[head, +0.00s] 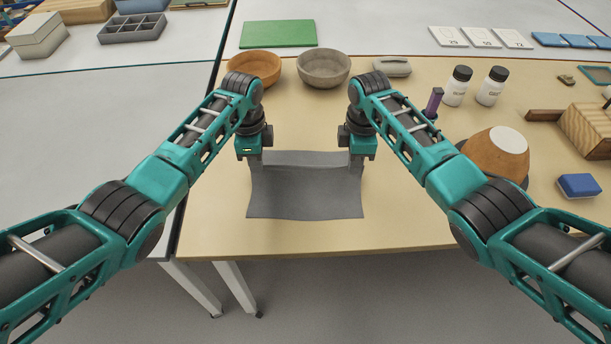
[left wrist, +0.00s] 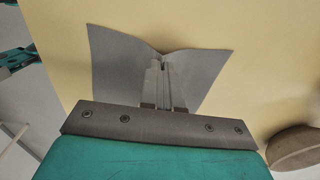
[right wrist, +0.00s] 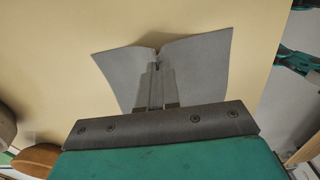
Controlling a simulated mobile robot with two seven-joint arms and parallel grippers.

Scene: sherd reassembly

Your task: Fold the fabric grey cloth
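The grey cloth (head: 305,190) hangs or lies between my two grippers over the front part of the wooden table, with its far edge drawn up between them. My left gripper (head: 254,161) is at the cloth's far left corner. In the left wrist view its fingers (left wrist: 163,80) are together, with the cloth (left wrist: 118,70) pinched and creased at their tips. My right gripper (head: 356,160) is at the far right corner. In the right wrist view its fingers (right wrist: 156,80) are also together on the creased cloth (right wrist: 200,68). The near edge is toward the table front.
Behind the grippers stand an orange-brown bowl (head: 262,66) and a grey bowl (head: 324,67). To the right are two white bottles (head: 457,88), an upturned clay pot (head: 497,152) and a blue block (head: 579,186). The tabletop (head: 290,238) in front of the cloth is clear.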

